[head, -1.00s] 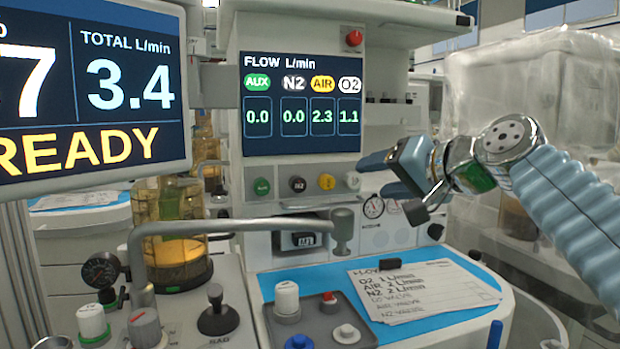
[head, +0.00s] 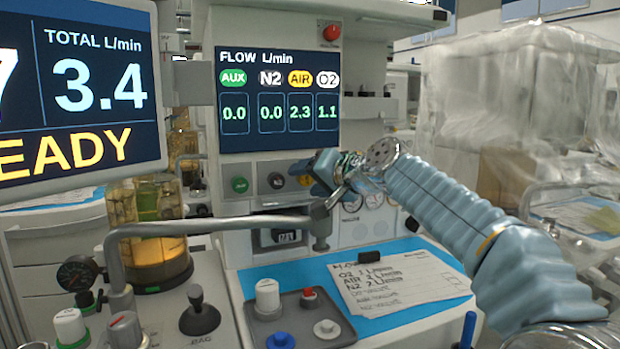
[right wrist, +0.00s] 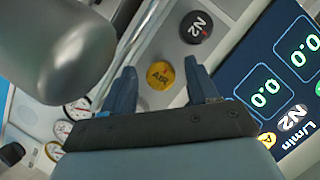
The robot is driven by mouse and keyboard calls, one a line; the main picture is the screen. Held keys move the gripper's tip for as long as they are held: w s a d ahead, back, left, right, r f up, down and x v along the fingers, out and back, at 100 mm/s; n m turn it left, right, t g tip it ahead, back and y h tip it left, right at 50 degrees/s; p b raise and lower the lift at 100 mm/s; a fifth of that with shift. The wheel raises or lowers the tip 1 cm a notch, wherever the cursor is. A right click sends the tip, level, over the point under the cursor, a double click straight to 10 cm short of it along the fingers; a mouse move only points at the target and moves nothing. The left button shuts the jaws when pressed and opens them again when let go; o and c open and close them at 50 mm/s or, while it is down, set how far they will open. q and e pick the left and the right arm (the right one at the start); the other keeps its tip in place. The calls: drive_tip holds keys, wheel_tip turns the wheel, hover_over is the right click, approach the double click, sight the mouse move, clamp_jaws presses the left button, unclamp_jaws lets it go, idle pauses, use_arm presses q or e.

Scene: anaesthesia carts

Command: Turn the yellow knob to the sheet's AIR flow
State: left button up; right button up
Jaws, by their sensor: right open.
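The yellow AIR knob (head: 304,181) is on the panel below the flow screen (head: 279,103), partly hidden by my right gripper (head: 326,172). In the right wrist view the yellow knob (right wrist: 160,74) lies between the two open fingers (right wrist: 157,72), which are apart from each other; contact cannot be seen. The screen reads AIR 2.3, O2 1.1, N2 0.0 and AUX 0.0. The paper sheet (head: 405,288) lies on the blue mat with an AIR line; its digit is too small to read surely. My left gripper is out of view.
The black N2 knob (head: 277,181) is close beside the yellow one, with the green AUX knob (head: 240,185) further left. The O2 knob is hidden behind my gripper. A grey pipe (head: 215,226) crosses just below the knobs and looms in the wrist view (right wrist: 60,40).

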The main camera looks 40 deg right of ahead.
drive_tip(key=c, duration=1)
drive_tip(key=shift+f+m+t+b, duration=0.3)
drive_tip(key=shift+m+b, duration=0.2)
drive_tip(key=shift+b, duration=0.4)
drive_tip(key=shift+c, duration=0.2)
drive_tip(key=shift+r, duration=0.1)
drive_tip(key=shift+r+m+y, duration=0.15)
drive_tip(key=shift+m+y, duration=0.15)
drive_tip(key=shift+y, duration=0.1)
drive_tip(key=o, duration=1)
drive_tip(key=shift+o, duration=0.2)
drive_tip(key=b+v, duration=0.1)
drive_tip(key=v, duration=1.2)
drive_tip(key=shift+s+b, duration=0.4)
